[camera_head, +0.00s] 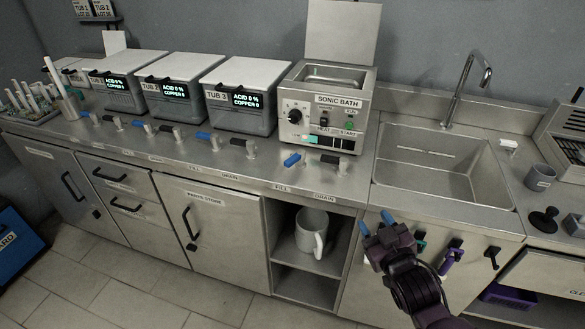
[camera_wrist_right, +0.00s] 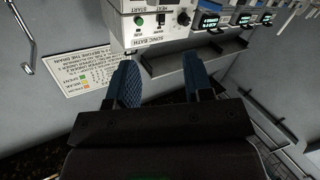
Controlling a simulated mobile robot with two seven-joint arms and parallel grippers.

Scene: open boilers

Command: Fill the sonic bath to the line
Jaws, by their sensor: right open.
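The sonic bath (camera_head: 296,107) stands on the counter left of the sink, its top basin (camera_head: 328,76) open. I cannot make out water or a line inside it. Below its front are a blue-handled valve (camera_head: 292,160) by the FILL label and a black-handled valve (camera_head: 342,165) by the DRAIN label. My right gripper (camera_head: 376,222) is open and empty, in front of the counter below the sink, right of and lower than the valves. In the wrist view its fingers (camera_wrist_right: 160,82) are spread, with the bath (camera_wrist_right: 147,27) upside down beyond them. My left gripper is not in view.
A white jug (camera_head: 308,233) stands in the open shelf under the counter. Several tubs (camera_head: 240,112) with blue and black valves line the counter to the left. The sink (camera_head: 445,165), with a tall tap (camera_head: 465,85), and a grey mug (camera_head: 540,177) are to the right.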

